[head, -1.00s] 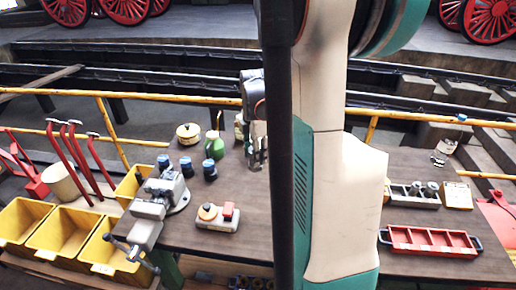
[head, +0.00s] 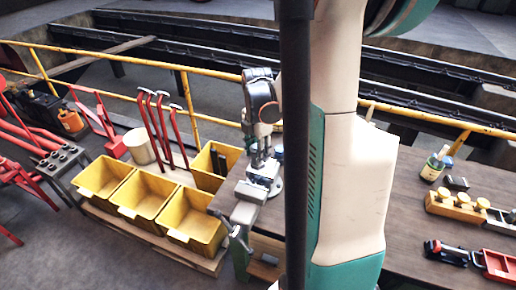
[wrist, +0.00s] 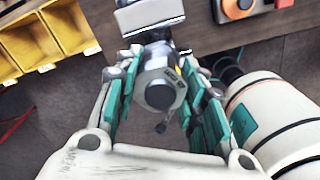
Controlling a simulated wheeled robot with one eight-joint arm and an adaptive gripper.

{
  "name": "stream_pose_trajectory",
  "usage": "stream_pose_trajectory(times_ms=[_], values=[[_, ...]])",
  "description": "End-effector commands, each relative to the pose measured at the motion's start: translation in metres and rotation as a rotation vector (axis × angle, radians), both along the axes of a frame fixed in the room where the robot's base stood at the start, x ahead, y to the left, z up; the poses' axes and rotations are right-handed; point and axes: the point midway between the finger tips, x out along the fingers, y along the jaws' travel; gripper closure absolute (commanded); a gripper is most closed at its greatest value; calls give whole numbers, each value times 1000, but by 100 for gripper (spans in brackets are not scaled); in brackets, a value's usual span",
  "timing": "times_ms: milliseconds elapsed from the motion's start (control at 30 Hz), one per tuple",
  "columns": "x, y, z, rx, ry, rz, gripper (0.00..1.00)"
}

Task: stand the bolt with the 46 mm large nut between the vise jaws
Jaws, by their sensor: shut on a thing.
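In the wrist view, my gripper (wrist: 158,98) is shut on the bolt with the large nut (wrist: 160,82). The grey hex nut and the round dark bolt end face the camera between the teal finger pads. A pale metal part of the vise (wrist: 150,14) shows just beyond the fingers. In the head view, my gripper (head: 260,156) hangs close over the vise (head: 250,190) at the left end of the bench. The held bolt cannot be made out clearly there. Whether it touches the jaws cannot be told.
Yellow bins (head: 148,197) stand left of the vise, with red-handled tools (head: 160,130) behind them. A yellow railing (head: 130,94) runs behind the bench. In the wrist view, an orange-knobbed box (wrist: 238,8) lies at the top right. My arm hides mid-bench.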

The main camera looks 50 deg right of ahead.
Motion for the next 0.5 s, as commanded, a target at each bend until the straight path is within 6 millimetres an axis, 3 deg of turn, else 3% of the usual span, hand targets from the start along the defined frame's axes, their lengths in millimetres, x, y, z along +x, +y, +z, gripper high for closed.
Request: stream_pose_trajectory(times_ms=[500], values=[[0, 0, -20, 0, 0, 3, 100]])
